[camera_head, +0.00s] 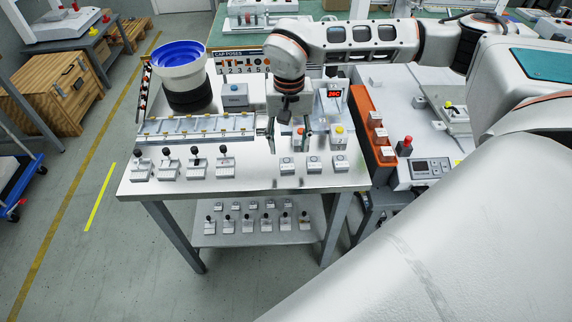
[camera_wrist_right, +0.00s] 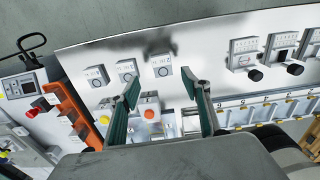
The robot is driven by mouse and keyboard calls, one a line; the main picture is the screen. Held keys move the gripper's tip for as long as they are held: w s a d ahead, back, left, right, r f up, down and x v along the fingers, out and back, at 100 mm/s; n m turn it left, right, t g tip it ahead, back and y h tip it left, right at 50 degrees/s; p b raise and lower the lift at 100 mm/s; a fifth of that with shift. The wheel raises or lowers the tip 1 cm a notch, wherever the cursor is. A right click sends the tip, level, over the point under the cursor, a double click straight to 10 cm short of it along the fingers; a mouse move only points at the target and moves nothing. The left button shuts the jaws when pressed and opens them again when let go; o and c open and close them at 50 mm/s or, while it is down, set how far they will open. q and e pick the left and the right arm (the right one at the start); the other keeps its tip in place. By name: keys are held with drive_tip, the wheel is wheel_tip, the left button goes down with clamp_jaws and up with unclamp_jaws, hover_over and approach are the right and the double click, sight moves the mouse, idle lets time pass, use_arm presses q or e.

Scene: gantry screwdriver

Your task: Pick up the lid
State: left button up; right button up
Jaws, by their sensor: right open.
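I cannot tell for sure which part is the lid. Three small white blocks with round marks stand in a row near the table's front edge: left (camera_head: 286,165), middle (camera_head: 314,163) and right (camera_head: 340,161). They also show in the right wrist view, one of them (camera_wrist_right: 160,70) just beyond the fingertips. My right gripper (camera_head: 288,132) points down over the steel table, behind this row. In the right wrist view its two dark green fingers (camera_wrist_right: 165,92) are spread apart with nothing held between them. My left gripper is in neither view.
A block with an orange button (camera_wrist_right: 150,112) shows between the fingers. A block with a yellow button (camera_head: 339,131) stands at right. Several black-knobbed fixtures (camera_head: 196,158) and a long slotted rail (camera_head: 195,126) lie left. An orange bin strip (camera_head: 368,125) borders the right.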

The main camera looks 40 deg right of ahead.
sight(287, 165)
drive_tip(key=f, duration=0.3)
drive_tip(key=f+b, duration=0.1)
drive_tip(key=f, duration=0.2)
drive_tip(key=shift+a+f, duration=0.2)
drive_tip(key=shift+f, duration=0.1)
drive_tip(key=c, duration=1)
